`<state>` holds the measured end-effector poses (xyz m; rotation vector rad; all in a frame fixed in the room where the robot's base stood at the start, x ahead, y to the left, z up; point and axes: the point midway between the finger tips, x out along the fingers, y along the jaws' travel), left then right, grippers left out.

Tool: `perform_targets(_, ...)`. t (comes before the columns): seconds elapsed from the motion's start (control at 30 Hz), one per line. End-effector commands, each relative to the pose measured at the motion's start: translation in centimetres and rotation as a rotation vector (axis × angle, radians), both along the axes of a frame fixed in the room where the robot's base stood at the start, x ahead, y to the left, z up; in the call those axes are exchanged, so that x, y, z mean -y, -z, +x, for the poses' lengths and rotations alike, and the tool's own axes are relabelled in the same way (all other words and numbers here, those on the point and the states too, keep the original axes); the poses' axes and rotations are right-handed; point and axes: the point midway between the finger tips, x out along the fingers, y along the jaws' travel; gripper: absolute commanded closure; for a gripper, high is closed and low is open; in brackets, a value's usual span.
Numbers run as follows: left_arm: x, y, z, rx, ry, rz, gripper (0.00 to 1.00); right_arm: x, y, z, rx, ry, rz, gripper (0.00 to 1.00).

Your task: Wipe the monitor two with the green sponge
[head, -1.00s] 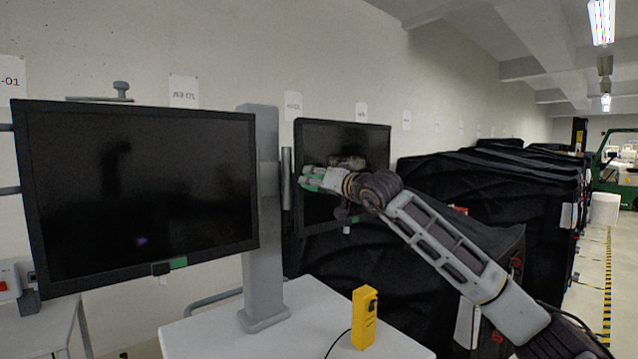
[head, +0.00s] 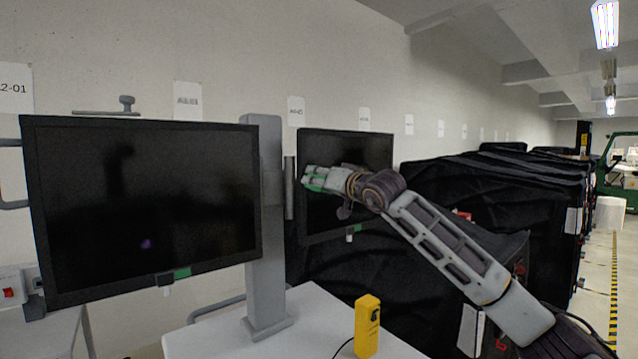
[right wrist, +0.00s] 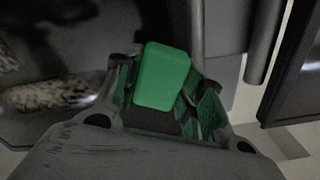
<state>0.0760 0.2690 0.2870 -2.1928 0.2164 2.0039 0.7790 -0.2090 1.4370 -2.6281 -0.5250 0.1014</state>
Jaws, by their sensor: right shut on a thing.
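My right gripper (head: 308,180) is in front of the left part of the farther, smaller dark monitor (head: 345,225). It is shut on the green sponge (right wrist: 162,77), which shows between its fingers in the right wrist view. In the head view green shows at the fingertips, but I cannot tell sponge from finger pads. I cannot tell whether the sponge touches the screen. A larger dark monitor (head: 150,215) hangs on a grey post at the left. No label shows which one is monitor two. My left gripper is not in view.
The grey post (head: 265,220) stands on a white table (head: 300,325) between the monitors. A yellow device (head: 367,325) with a cable stands on the table. Black-covered carts (head: 480,200) line the right side. An aisle (head: 595,270) runs at the far right.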

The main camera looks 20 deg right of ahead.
Motion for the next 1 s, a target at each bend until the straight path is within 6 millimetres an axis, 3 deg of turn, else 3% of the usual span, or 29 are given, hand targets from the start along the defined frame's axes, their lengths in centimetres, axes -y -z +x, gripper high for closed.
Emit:
perform_targets(0.27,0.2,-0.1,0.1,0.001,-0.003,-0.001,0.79,0.0,0.5,0.2,-0.007,-0.001,-0.002,0.85)
perform_targets(1.0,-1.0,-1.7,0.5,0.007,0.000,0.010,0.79,3.4,0.5,1.5,-0.009,0.004,-0.002,0.85)
